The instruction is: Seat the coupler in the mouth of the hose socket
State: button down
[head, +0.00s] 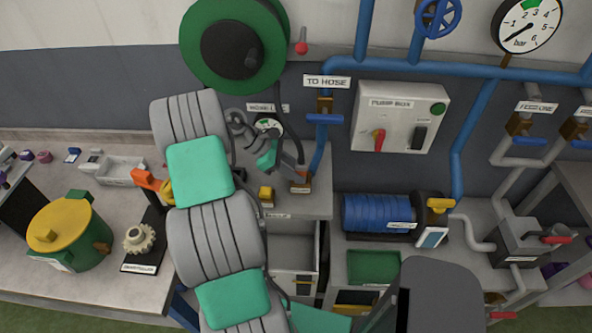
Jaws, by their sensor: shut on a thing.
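My gripper (282,161), dark grey and teal, shows small beyond my arm at the hose station. It is shut on the coupler (299,154), a slim greyish piece at the end of the dark hose. The coupler stands roughly upright, a little tilted, above the brass-coloured hose socket (302,184) on the bench. The coupler's lower end overlaps the socket's mouth in the picture. I cannot tell whether it is in the mouth or just above it. My fingers are too small to make out clearly.
The green hose reel (201,76) hangs on the wall above. A blue pipe (320,148) runs down close to the socket's right. A small yellow block (266,194) stands left of the socket. The pump box (400,117) is at right. A yellow-lidded green pot (70,239) stands at left.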

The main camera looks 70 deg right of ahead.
jog(key=c, duration=1)
grip_release()
jog(key=shift+f, duration=0.15)
jog(key=shift+o, duration=0.2)
jog(key=v, duration=0.8)
jog(key=shift+d, duration=0.1)
